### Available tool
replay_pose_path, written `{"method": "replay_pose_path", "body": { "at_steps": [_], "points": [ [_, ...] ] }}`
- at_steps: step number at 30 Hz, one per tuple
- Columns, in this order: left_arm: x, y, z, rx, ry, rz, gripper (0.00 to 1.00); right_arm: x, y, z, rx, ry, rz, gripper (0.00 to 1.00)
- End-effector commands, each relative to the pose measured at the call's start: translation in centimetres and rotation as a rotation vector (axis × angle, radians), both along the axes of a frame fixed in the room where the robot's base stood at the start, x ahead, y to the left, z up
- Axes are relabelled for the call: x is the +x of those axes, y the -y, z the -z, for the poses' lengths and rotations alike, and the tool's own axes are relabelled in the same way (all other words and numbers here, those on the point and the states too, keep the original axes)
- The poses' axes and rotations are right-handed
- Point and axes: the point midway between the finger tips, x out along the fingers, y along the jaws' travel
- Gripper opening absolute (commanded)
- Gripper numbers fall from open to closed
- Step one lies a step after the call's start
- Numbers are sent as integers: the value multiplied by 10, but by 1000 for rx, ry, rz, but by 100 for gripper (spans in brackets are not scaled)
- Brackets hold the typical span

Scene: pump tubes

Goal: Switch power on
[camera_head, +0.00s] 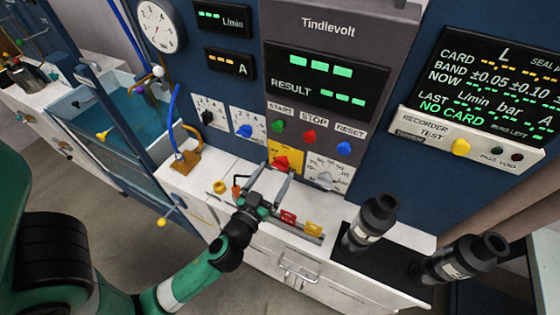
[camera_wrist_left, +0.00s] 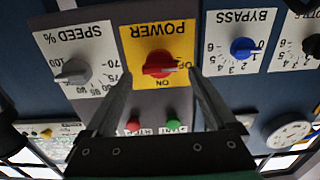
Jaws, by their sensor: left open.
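The red power knob (camera_wrist_left: 160,64) sits on a yellow POWER plate (camera_wrist_left: 158,38) in the left wrist view, which shows the panel upside down. The knob's bar lies sideways, its right end near the partly hidden OFF mark; ON is below it. In the head view the plate (camera_head: 291,151) is low on the panel and partly covered by my fingers. My left gripper (camera_head: 278,171) is open in front of the plate. In the wrist view its fingertips (camera_wrist_left: 161,78) stand either side of the knob, with gaps and nothing between them. My right gripper is not in view.
A grey speed dial (camera_head: 324,180) and blue bypass dial (camera_head: 244,131) flank the plate. Green start, red stop and blue reset buttons (camera_head: 344,148) are above. Dark cylinders (camera_head: 370,224) stand at right.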

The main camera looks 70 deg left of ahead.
Motion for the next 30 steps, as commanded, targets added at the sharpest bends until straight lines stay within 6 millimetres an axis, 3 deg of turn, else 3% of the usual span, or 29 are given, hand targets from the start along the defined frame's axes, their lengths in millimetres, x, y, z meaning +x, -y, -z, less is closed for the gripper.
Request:
{"method": "replay_pose_path", "body": {
  "at_steps": [6,16,30],
  "points": [
    [25,-23,-1,1,1,-1,90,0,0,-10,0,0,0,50],
    [30,-27,0,0,0,1,90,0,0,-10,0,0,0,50],
    [29,-27,0,0,0,1,7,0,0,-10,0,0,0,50]
  ]
}}
